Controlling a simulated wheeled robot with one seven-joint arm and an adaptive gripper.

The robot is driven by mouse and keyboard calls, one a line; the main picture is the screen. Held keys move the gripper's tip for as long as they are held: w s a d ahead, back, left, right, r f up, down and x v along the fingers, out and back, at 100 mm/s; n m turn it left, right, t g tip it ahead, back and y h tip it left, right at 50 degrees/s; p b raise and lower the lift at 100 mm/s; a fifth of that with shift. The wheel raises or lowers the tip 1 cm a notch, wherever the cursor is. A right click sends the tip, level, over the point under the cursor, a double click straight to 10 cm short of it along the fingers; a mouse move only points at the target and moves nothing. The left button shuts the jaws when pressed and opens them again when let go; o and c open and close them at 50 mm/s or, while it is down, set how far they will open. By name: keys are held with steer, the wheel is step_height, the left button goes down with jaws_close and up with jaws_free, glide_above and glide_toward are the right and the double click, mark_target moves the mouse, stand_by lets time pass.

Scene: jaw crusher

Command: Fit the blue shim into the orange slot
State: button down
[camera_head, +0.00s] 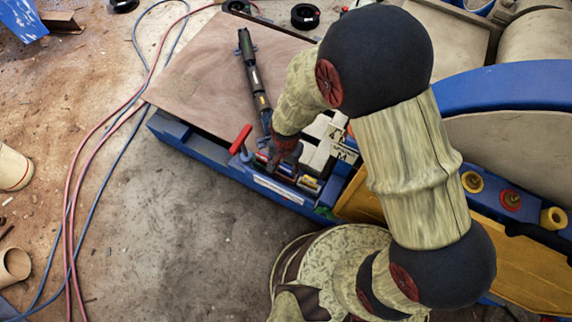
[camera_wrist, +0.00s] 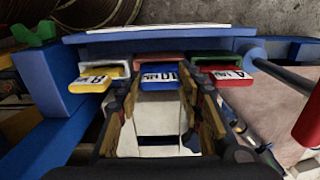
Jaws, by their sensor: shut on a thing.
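In the wrist view, the blue shim (camera_wrist: 159,76) has a blue end with a white number label and lies between the two fingers of my gripper (camera_wrist: 164,100). The fingers are shut on it from both sides. The orange slot (camera_wrist: 160,57) shows as a dull orange-red frame right behind the blue end, in line with it. I cannot tell how deep the shim sits in it. In the head view my gripper (camera_head: 282,148) is low over the slot row at the blue frame's front edge. The arm and gripper hide the blue shim there.
In the wrist view, a yellow shim (camera_wrist: 85,84) is at the white slot (camera_wrist: 113,70) on the left, and a red shim (camera_wrist: 231,79) at the green slot (camera_wrist: 209,60) on the right. A red-handled bar (camera_head: 240,140) stands close left of my gripper. A brown board (camera_head: 200,80) lies behind.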

steer(key=c, duration=1.1)
jaws_free()
step_height(320, 180, up, 12)
stand_by(0.4)
